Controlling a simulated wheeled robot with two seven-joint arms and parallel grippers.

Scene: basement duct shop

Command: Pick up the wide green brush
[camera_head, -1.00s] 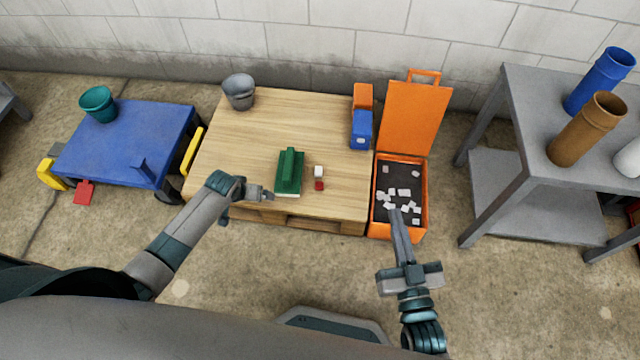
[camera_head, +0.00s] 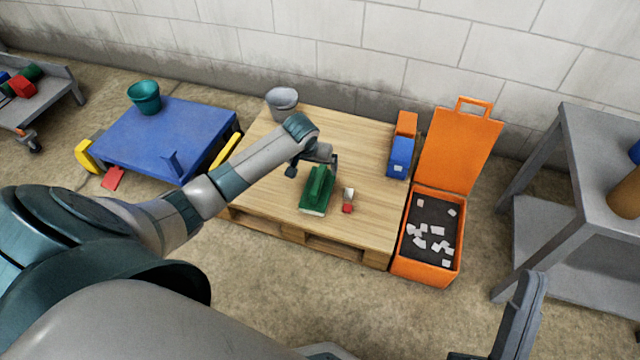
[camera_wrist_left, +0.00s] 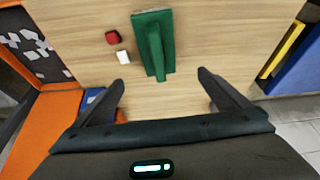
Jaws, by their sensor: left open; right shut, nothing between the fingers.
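The wide green brush (camera_head: 315,196) lies on the wooden pallet, its raised handle on top and a pale strip along its near edge. My left gripper (camera_head: 328,163) is over the far end of the brush. In the left wrist view the brush (camera_wrist_left: 154,42) lies ahead of the left gripper (camera_wrist_left: 161,80). Its handle end points toward the gap between the two spread, empty fingers. I cannot tell whether a finger touches it in the head view. My right gripper (camera_head: 530,285) is shut and empty at the lower right, away from the pallet.
Small red (camera_head: 347,208) and white (camera_head: 349,194) blocks sit just right of the brush. The pallet (camera_head: 345,135) also holds a grey bucket (camera_head: 282,103) and blue (camera_head: 400,156) and orange boxes. An open orange case (camera_head: 402,238) stands right; a blue table (camera_head: 190,130) stands left.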

